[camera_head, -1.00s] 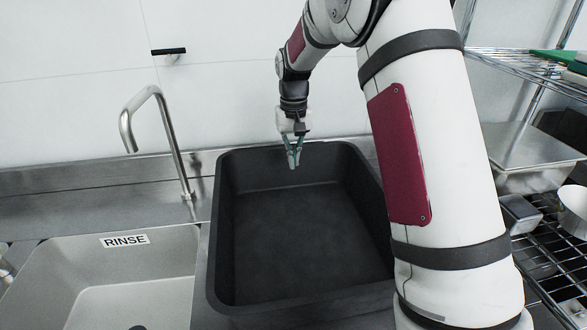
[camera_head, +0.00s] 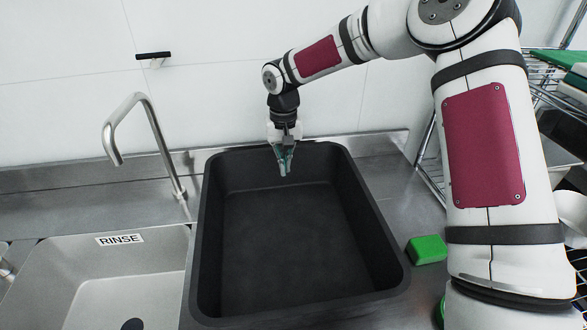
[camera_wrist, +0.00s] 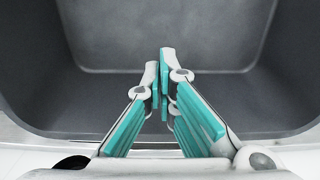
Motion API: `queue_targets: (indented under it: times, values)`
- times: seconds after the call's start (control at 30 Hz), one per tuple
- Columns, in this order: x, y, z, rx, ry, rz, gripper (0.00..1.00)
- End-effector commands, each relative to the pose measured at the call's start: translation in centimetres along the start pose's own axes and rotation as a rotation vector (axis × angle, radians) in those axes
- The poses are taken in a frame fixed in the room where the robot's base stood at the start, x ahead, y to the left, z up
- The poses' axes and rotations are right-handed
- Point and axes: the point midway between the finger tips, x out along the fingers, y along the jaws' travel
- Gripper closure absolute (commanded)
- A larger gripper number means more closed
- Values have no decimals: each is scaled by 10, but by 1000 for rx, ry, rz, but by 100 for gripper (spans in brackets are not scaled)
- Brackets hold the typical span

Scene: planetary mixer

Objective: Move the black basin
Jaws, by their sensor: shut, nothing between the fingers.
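The black basin (camera_head: 285,228) is a deep, open, rounded rectangular tub. It sits on the steel counter to the right of the sink and looks empty in the head view. My gripper (camera_head: 285,169) points down at the basin's far end, just inside the far rim as seen in the picture. Its teal-padded fingers are shut with nothing between them. In the wrist view my gripper (camera_wrist: 162,85) shows closed fingertips over the basin's interior (camera_wrist: 165,30). I cannot tell whether the fingers touch the far wall.
A sink with a RINSE label (camera_head: 120,239) and a tall faucet (camera_head: 145,140) are at the left. A green sponge (camera_head: 427,249) lies on the counter right of the basin. A wire shelf (camera_head: 555,95) stands at the far right. The wall is close behind the basin.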

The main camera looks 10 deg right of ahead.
Motion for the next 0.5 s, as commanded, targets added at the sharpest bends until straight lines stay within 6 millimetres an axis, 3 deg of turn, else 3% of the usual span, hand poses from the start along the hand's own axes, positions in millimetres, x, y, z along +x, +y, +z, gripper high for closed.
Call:
queue_targets:
  times: [0.5]
  values:
    - [95,0,2,-1,-6,-3,100]
